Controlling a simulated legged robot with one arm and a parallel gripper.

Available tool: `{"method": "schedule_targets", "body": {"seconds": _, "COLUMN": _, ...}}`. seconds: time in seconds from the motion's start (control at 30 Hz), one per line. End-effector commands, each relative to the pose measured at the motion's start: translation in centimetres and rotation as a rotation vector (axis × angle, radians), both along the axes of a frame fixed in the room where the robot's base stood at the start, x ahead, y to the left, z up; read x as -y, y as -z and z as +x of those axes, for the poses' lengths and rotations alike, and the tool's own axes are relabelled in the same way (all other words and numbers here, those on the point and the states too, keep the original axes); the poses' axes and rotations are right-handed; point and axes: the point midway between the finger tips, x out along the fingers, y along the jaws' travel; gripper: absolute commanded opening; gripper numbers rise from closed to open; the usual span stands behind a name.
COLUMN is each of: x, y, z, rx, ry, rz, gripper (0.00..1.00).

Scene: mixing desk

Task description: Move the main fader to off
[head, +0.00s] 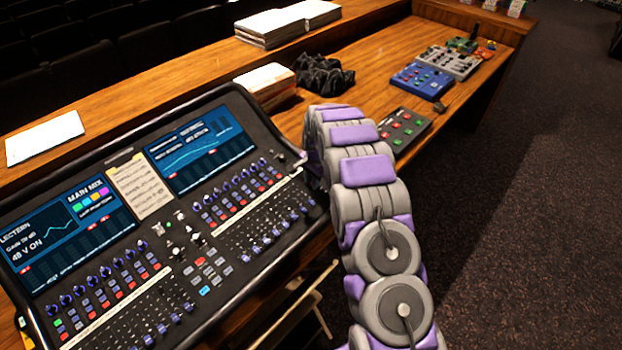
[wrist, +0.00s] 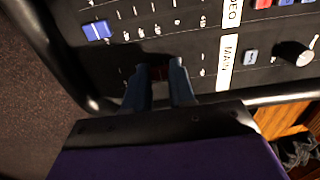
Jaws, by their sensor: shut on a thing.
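The mixing desk (head: 128,238) is a large dark console with two screens, rows of knobs and faders. The wrist view shows its corner (wrist: 92,104) close up, with a white strip reading MAIN (wrist: 228,62). In the head view my arm reaches the desk's right end, and my gripper cannot be made out clearly.
In the wrist view a blue fader cap (wrist: 97,30) and a round knob (wrist: 292,53) are nearby. In the head view a black crumpled cloth (head: 324,77), papers (head: 265,83) and a small button box (head: 404,130) lie behind my arm. Open carpet (head: 540,220) is at right.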

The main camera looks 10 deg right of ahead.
Motion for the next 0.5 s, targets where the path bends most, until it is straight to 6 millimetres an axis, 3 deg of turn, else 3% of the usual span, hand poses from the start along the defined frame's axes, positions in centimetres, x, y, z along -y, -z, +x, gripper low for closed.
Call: {"method": "schedule_targets", "body": {"seconds": 0.5, "x": 3.1, "y": 0.5, "z": -4.4, "rx": -0.002, "ry": 0.001, "rz": 0.0, "gripper": 0.0}}
